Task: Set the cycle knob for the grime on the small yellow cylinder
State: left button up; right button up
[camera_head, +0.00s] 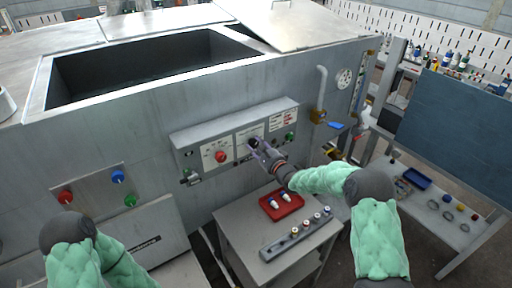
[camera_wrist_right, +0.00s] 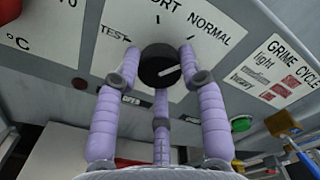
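The black cycle knob (camera_wrist_right: 160,66) is on a white panel marked TEST, a partly cut-off word ending in ORT, and NORMAL. Its white pointer line is toward the right, slightly up, in the right wrist view. My right gripper (camera_wrist_right: 161,62) has its three lilac fingers around the knob, their tips appearing to touch its edge. In the head view, my right gripper (camera_head: 258,148) is at the machine's control box and partly hides the knob. The grime cycle chart (camera_wrist_right: 283,72) is right of the knob, with light and heavy rows. I cannot identify the small yellow cylinder. My left gripper is out of view.
A red dial (camera_head: 221,157) is left of the knob and a green button (camera_head: 290,136) right of it. Below, a cart holds a red tray (camera_head: 270,213) with two white-and-blue cylinders and a grey rack (camera_head: 275,250) with several small pieces. Brass-coloured valves are at right.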

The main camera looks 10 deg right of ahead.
jog(key=o, duration=0.4)
jog(key=shift+w+d+r, duration=0.15)
jog(key=shift+w+d, duration=0.05)
jog(key=shift+d, duration=0.2)
jog(key=shift+c, duration=0.2)
jog(key=shift+f, duration=0.2)
jog(key=shift+s+a, duration=0.1)
jog(key=shift+s, duration=0.05)
jog(key=shift+s, duration=0.2)
jog(key=v, duration=1.1)
jog(key=shift+s+d, duration=0.15)
jog(key=shift+d, duration=0.1)
